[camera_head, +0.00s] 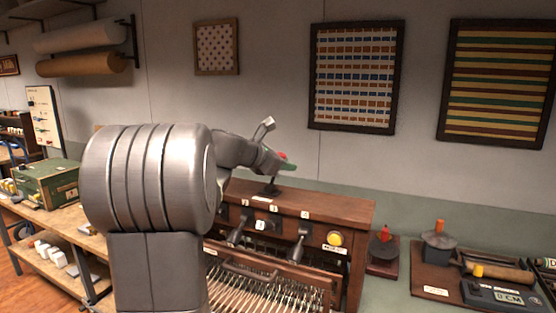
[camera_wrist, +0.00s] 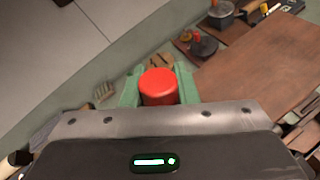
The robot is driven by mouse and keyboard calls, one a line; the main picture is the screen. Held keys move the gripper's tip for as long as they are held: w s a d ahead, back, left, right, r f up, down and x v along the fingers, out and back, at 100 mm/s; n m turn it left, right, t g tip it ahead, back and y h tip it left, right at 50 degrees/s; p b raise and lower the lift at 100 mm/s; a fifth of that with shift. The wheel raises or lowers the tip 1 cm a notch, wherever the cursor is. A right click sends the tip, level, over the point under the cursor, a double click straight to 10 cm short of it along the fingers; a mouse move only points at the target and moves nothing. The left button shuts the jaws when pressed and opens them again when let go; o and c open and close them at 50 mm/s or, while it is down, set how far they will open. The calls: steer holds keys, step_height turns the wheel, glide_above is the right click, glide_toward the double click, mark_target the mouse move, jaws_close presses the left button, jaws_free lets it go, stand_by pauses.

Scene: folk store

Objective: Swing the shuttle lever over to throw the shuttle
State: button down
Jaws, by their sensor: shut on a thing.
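The shuttle lever shows its round red knob (camera_wrist: 158,86) in the wrist view, between the two green fingers of my gripper (camera_wrist: 159,92). In the head view my gripper (camera_head: 285,166) is above the top of the brown wooden loom (camera_head: 340,207), with a sliver of red at its fingertips. A short dark stem and foot (camera_head: 270,188) stand on the loom top just below the fingers. My gripper is shut on the knob. Most of the lever's shaft is hidden by the fingers and my arm.
The loom front has dark handles (camera_head: 299,243), a yellow button (camera_head: 334,239) and many threads below. To the right are a red-topped device (camera_head: 384,245), a brown tray (camera_head: 428,278) with an orange-knobbed device, and a display box (camera_head: 500,297). The wall behind holds framed weavings.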

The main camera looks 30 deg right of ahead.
steer(key=shift+s+d+f+m+t+y, duration=0.45)
steer(key=shift+s+m+y, duration=0.15)
steer(key=shift+m, duration=0.1)
steer(key=c, duration=1.1)
jaws_free()
steer(key=b+v, duration=0.2)
steer(key=v, duration=1.1)
steer(key=shift+s+a+r, duration=0.15)
steer(key=shift+a+r, duration=0.05)
steer(key=shift+a, duration=0.1)
